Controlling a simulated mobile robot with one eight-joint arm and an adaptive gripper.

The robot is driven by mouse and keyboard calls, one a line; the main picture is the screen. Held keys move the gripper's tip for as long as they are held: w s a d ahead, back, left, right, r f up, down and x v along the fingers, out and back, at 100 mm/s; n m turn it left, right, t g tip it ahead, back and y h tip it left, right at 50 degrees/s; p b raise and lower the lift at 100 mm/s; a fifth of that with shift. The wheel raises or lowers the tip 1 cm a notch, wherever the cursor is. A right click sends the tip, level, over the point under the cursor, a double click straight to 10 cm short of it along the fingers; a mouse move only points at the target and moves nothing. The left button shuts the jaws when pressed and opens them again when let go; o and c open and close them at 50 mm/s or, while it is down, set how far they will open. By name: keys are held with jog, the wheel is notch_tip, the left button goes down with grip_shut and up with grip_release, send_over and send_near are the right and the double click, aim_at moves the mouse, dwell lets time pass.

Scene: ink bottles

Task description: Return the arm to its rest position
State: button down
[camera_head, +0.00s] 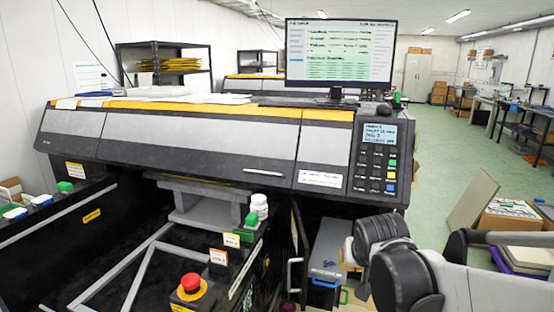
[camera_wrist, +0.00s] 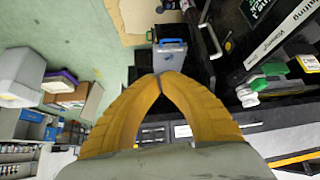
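My gripper (camera_wrist: 159,78) shows in the wrist view with its two yellow fingers meeting at the tips. The gap between the fingers behind the tips is empty, and I see nothing held. In the head view my arm's grey and black links are at the lower right, in front of the printer's right end; the gripper's fingers are not visible there. A white bottle (camera_head: 260,206) stands upright below the printer's front, next to a green cap (camera_head: 251,220). My gripper is apart from the bottle.
The wide printer (camera_head: 200,130) spans the left and middle, with a control panel (camera_head: 377,158) on its right end. A grey box (camera_head: 328,250) is below the panel. A red button (camera_head: 191,283) is at the front. Green floor (camera_head: 440,150) is open beyond; cartons (camera_head: 510,214) stand at right.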

jog(key=s+n+y, duration=0.1)
jog(key=s, duration=1.9)
jog(key=shift+s+r+n, duration=0.2)
jog(key=shift+s+n, duration=0.1)
jog(key=shift+s, duration=0.1)
